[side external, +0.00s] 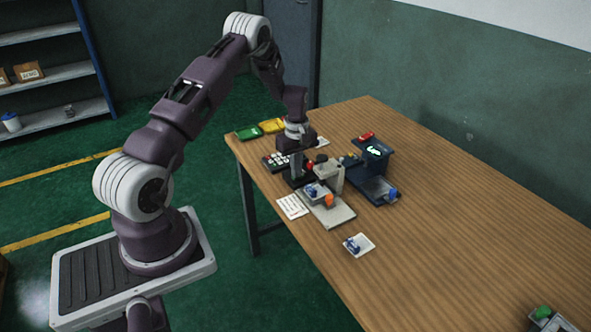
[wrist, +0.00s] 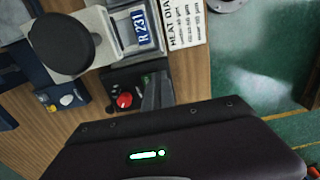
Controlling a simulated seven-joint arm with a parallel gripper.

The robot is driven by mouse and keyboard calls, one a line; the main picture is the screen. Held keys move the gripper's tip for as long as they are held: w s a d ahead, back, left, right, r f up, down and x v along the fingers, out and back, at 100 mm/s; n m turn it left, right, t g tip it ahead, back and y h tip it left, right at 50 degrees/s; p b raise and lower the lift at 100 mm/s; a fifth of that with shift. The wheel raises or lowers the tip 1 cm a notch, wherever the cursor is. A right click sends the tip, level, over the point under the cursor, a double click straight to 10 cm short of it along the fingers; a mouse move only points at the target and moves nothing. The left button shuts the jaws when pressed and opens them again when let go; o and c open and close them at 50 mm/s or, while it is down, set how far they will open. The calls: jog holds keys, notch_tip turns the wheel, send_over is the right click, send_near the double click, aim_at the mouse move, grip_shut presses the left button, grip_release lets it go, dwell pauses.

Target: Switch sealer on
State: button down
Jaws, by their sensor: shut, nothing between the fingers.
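A black control box (wrist: 122,88) with a red dial knob (wrist: 124,100) and a small green-lit spot shows in the wrist view. It seems to belong to the sealer, a pale press (wrist: 88,28) with a round black top disc, standing beside it. In the side view the press's grey base (side external: 338,214) is on the table, right of my gripper. My gripper (side external: 297,176) is low over the dark box. Its grey fingers (wrist: 158,92) are shut and empty, just beside the box's green-lit part. Whether they touch it, I cannot tell.
A printed heat dial card (side external: 292,206) lies at the table edge. A dark blue machine (side external: 374,166) with a lit screen stands right of the press. Green (side external: 249,133) and yellow (side external: 272,126) trays lie behind. The table's right half is mostly clear.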

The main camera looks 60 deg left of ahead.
jog(key=shift+w+f, duration=0.3)
jog(key=shift+w+d+r, duration=0.1)
jog(key=shift+w+r, duration=0.05)
notch_tip(320, 180, up, 14)
jog(key=s, duration=0.1)
jog(key=shift+r, duration=0.2)
